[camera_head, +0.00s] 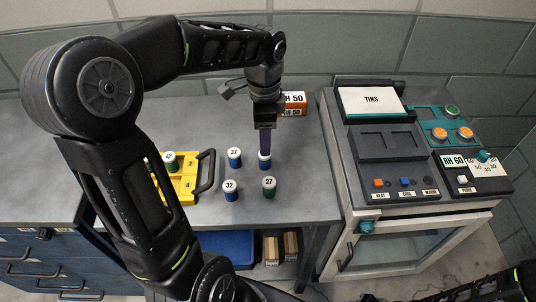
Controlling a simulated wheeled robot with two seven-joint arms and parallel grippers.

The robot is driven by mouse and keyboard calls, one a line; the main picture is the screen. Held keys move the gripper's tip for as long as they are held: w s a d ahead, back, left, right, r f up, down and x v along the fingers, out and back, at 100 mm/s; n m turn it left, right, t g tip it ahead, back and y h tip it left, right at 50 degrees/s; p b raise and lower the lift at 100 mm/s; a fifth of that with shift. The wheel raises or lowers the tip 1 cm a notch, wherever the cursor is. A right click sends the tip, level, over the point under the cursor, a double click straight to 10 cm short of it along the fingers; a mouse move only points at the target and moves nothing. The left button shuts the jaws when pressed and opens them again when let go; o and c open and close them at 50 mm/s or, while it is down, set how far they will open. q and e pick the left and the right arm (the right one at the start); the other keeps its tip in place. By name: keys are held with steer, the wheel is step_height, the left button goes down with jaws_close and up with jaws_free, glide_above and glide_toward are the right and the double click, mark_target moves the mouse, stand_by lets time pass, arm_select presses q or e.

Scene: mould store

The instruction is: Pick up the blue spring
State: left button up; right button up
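Several short cylinders with white numbered tops stand on the grey bench. Those with blue sides are one marked 37 (234,160), one marked 32 (230,193) and one directly under my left gripper (265,150), the blue cylinder (265,163), its number hidden. My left gripper points straight down, its narrow fingers at this cylinder's top. I see the fingers edge-on, so their gap and any grip are unclear. My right gripper is out of view.
A yellow tray (184,190) with a dark handle holds a green-sided cylinder (170,160), partly behind my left arm. An orange box marked RH 50 (293,104) stands behind the gripper. A machine with a TINS panel (371,101) stands at the right. Bench front right is clear.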

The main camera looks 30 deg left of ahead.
mark_target(265, 160)
arm_select(q)
steer(key=shift+w+f, duration=0.1)
steer(key=shift+f, duration=1.25)
step_height(265, 160, down, 5)
steer(key=shift+f+p, duration=0.1)
steer(key=shift+p, duration=0.65)
steer(key=shift+c, duration=0.5)
jaws_close()
